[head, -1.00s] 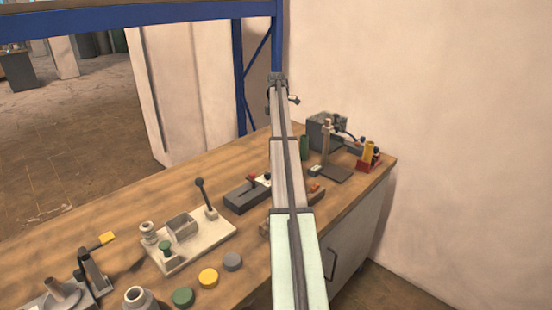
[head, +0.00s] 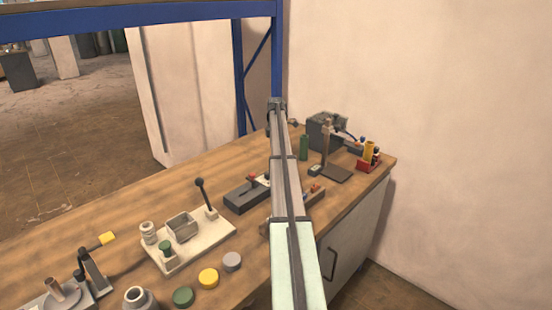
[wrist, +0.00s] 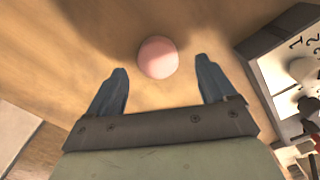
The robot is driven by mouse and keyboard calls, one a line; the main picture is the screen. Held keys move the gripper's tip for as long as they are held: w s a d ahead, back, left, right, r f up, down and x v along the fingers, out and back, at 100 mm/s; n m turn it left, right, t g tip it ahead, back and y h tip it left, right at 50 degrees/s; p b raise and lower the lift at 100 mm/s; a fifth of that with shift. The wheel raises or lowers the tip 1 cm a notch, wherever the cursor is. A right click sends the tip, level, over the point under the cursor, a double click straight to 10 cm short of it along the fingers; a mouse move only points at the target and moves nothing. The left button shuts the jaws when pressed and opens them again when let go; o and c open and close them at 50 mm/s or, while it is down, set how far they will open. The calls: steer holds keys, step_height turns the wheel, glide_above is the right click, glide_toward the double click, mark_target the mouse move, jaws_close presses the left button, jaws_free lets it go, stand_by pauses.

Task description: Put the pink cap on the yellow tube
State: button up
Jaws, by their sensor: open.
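The pink cap (wrist: 158,57) is a round pale-pink disc on the wooden bench top in the wrist view. My gripper (wrist: 160,72) is open and empty, its two blue-grey fingers spread with the cap between and just beyond their tips. It does not appear to touch the cap. In the head view my arm hides the cap, and the fingers cannot be made out. A yellow cylinder (head: 369,149), which looks like the yellow tube, stands upright in a small red holder (head: 368,164) at the bench's far right end.
A dark box with a numbered white face (wrist: 283,75) lies right of my gripper. In the head view, a stand (head: 327,150), a grey box (head: 322,130) and a green bottle (head: 304,147) are near the holder. Green (head: 183,297), yellow (head: 208,278) and grey (head: 232,261) discs lie in front.

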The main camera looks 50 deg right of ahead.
step_height(320, 180, down, 3)
steer(key=shift+w+f, duration=0.1)
steer(key=shift+f, duration=0.05)
steer(key=shift+c, duration=0.2)
steer(key=c, duration=1.1)
